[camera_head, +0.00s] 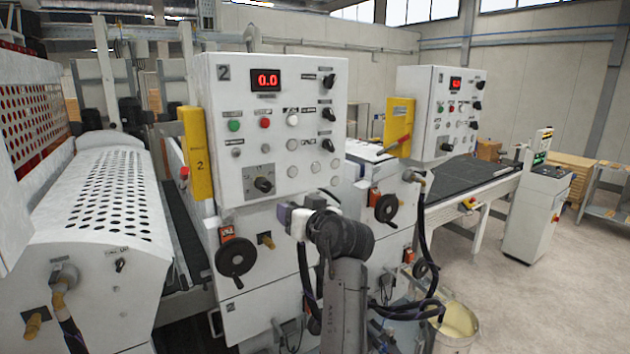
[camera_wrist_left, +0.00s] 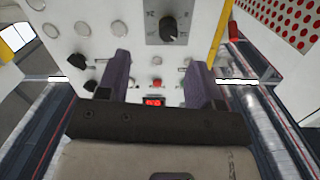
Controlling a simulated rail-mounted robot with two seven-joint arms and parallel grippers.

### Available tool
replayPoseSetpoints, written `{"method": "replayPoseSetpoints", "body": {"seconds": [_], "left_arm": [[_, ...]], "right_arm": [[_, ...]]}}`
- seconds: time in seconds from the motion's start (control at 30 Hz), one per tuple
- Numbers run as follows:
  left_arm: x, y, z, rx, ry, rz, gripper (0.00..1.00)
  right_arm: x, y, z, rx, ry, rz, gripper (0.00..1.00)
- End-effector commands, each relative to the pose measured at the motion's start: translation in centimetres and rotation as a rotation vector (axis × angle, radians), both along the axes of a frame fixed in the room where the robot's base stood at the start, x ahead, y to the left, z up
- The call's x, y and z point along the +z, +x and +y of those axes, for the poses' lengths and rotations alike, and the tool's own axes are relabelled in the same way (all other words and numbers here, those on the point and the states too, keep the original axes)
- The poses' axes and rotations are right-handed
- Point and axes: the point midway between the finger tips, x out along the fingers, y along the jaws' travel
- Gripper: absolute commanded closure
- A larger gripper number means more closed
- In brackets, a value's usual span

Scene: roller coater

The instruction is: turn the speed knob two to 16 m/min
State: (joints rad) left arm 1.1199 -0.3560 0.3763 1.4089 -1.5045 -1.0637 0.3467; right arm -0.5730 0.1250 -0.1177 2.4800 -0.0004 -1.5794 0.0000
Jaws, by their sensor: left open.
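The speed knob of unit two is a black rotary knob (camera_head: 263,185) on a grey scale plate at the lower left of the white control panel (camera_head: 307,100) marked 2. It also shows upside down at the top of the left wrist view (camera_wrist_left: 170,27). Its exact pointer setting is too small to read. The red display (camera_head: 265,80) above reads 0.0. My left gripper (camera_head: 289,213) is in front of the cabinet, below and right of the knob. In the left wrist view its two purple fingers (camera_wrist_left: 160,68) are apart, with nothing between them. My right gripper is not seen.
Black handwheels (camera_head: 236,257) (camera_head: 387,209) stick out below the panel on either side of my left arm. A yellow post (camera_head: 196,155) stands left of the panel. A second control cabinet (camera_head: 438,110) stands to the right. A bucket (camera_head: 457,325) and hoses are at the lower right.

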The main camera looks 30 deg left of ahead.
Motion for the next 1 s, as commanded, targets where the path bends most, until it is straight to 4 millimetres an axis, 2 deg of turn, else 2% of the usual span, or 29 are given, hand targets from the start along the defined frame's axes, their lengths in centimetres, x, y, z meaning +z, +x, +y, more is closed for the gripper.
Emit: {"method": "replayPoseSetpoints", "body": {"seconds": [0.1, 0.23, 0.37, 0.8, 1.0], "left_arm": [[1.5, -0.3, 0.3, 0.021, 0.058, -0.079, 0.40], [1.8, 0.0, 0.5, 0.011, 0.045, -0.135, 0.40], [2.0, 0.6, 1.6, 0.011, 0.039, -0.145, 0.40], [2.1, 4.3, 8.6, 0.013, 0.037, -0.142, 0.40], [1.9, 5.5, 10.9, 0.011, 0.036, -0.143, 0.40]], "right_arm": [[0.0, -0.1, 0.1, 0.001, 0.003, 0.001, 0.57], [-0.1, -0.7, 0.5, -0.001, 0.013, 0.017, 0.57], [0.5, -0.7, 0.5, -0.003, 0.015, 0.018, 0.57], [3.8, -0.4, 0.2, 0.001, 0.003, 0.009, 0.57], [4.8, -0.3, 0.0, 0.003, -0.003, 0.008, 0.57]]}}
